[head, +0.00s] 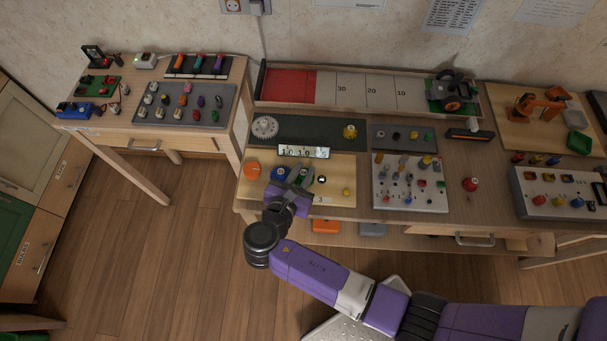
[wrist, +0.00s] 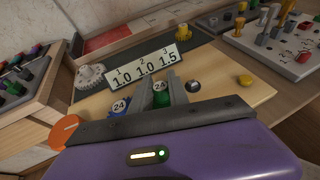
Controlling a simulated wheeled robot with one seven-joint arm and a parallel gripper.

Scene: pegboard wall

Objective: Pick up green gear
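The green gear (wrist: 163,98) lies on the light wooden board, with a tag reading 24 on its hub. It also shows in the head view (head: 306,180), partly covered by my gripper. My gripper (wrist: 160,92) reaches down over it, with one grey finger on each side of the gear in the wrist view. The fingers are apart. I cannot tell whether they touch the gear. In the head view my gripper (head: 298,176) is between the blue gear and the green gear's far side.
A blue gear (wrist: 120,105) sits close on the left, with an orange gear (wrist: 65,131) beyond it. A grey knob (wrist: 193,86) and a yellow one (wrist: 245,81) are on the right. A number plate (wrist: 142,66) stands just behind. A white gear (head: 265,127) lies on the dark mat.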

